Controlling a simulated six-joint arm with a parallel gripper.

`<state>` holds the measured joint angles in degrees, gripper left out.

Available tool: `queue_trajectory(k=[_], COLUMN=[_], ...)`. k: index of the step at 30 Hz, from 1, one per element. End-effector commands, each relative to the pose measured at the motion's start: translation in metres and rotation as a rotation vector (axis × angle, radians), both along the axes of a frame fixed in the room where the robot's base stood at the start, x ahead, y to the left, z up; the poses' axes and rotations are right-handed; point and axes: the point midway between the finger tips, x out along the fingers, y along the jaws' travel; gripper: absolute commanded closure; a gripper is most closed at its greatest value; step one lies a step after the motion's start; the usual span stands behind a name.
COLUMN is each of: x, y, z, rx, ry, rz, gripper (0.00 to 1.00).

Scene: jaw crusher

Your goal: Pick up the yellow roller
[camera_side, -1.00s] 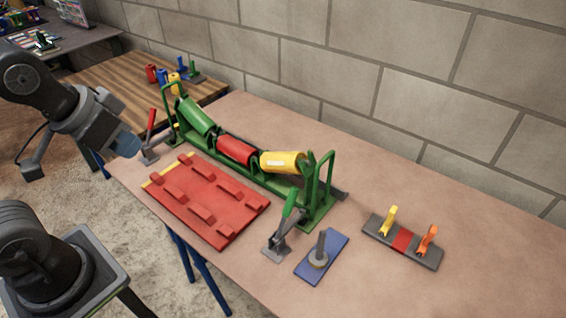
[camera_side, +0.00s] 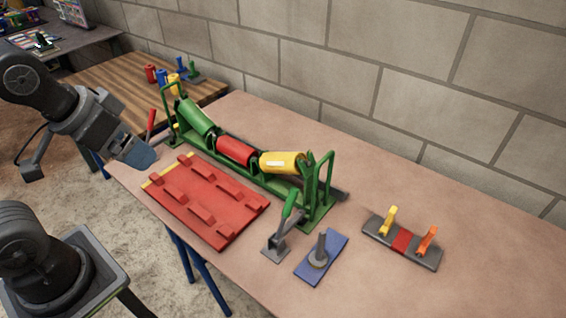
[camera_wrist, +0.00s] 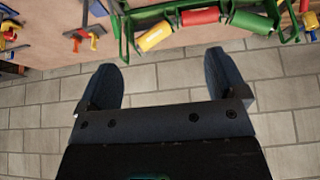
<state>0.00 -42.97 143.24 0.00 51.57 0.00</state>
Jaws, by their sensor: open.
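The yellow roller (camera_side: 283,160) sits in the right end of the green roller frame (camera_side: 256,181), tilted up toward its right end, with a small white label on its side. The red roller (camera_side: 236,151) is beside it in the middle, and the green roller (camera_side: 195,118) is at the left end. My gripper (camera_side: 142,156) is at the table's left edge, well apart from the yellow roller. In the wrist view my gripper (camera_wrist: 162,75) shows two dark fingers spread wide with nothing between them. The yellow roller (camera_wrist: 154,36) appears beyond them, near the top.
A red ribbed plate (camera_side: 207,202) lies in front of the frame. Toggle clamps with a red handle (camera_side: 151,120) and a green handle (camera_side: 289,206) stand nearby. A blue plate with a post (camera_side: 321,258) and a grey holder (camera_side: 402,241) are rightward. The far right tabletop is clear.

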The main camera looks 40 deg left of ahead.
Motion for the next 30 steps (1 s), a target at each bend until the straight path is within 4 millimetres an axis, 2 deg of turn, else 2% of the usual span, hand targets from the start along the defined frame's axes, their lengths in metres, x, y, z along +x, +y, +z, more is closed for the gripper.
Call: queue_trajectory(k=[7,11,14,18,21,26,30], x=[0.001,0.017,0.044,0.094,0.132,0.193,0.244], y=[0.0,-0.002,-0.004,-0.011,-0.016,-0.027,-0.038], z=[0.001,0.01,0.023,0.036,0.037,0.026,0.001], rx=[0.003,0.033,0.082,0.16,0.211,0.278,0.323], ry=[0.002,0.028,0.068,0.136,0.181,0.249,0.303], rz=[-0.006,-0.07,-0.182,-0.388,-0.54,-0.789,-1.012], gripper=[0.09,0.09,0.09,0.09,0.09,0.09,0.09])
